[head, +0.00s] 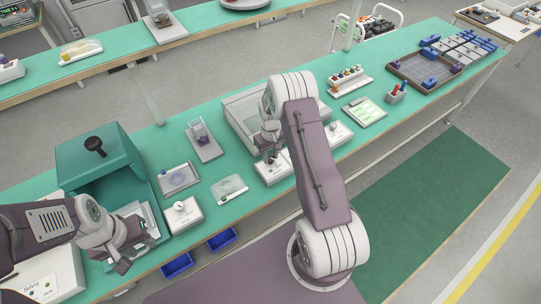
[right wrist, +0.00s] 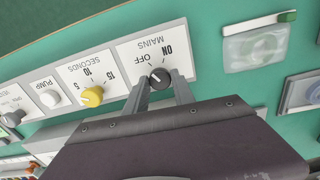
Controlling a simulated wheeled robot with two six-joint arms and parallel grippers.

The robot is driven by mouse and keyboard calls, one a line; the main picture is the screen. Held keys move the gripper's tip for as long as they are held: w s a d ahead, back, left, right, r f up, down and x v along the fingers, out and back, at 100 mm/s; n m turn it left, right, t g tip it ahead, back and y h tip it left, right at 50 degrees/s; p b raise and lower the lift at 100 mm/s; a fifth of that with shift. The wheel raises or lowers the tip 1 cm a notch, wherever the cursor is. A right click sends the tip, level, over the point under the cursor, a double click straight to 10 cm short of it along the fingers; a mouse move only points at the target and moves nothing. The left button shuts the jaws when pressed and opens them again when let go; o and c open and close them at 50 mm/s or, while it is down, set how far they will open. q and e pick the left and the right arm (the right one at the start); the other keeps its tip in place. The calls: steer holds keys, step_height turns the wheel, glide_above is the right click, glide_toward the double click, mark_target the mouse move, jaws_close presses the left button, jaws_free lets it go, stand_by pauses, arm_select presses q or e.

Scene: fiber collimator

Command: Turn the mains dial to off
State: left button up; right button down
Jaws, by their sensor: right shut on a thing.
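The mains dial (right wrist: 160,78) is a small black round knob on a white panel (right wrist: 181,63), labelled MAINS with OFF and ON marks, upside down in the right wrist view. My right gripper (right wrist: 162,84) is shut on the dial, one grey finger at each side. Which mark the dial points to is too small to tell. In the head view my right gripper (head: 270,156) reaches down to the white panel box (head: 271,172), and hides the dial. My left gripper (head: 131,256) is at the lower left, away from the dial; its jaws are unclear.
A yellow seconds dial (right wrist: 92,97) and a white pump button (right wrist: 50,98) sit beside the mains panel. A clear bag (head: 230,187) and a teal open-fronted box (head: 94,160) are on the green bench to the left. A shallow tray (head: 240,111) is behind.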

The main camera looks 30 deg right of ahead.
mark_target(270, 158)
steer(key=c, duration=1.1)
jaws_free()
steer(key=shift+o, duration=0.2)
steer(key=shift+r, duration=0.1)
step_height(270, 158, up, 9)
steer(key=b, duration=0.1)
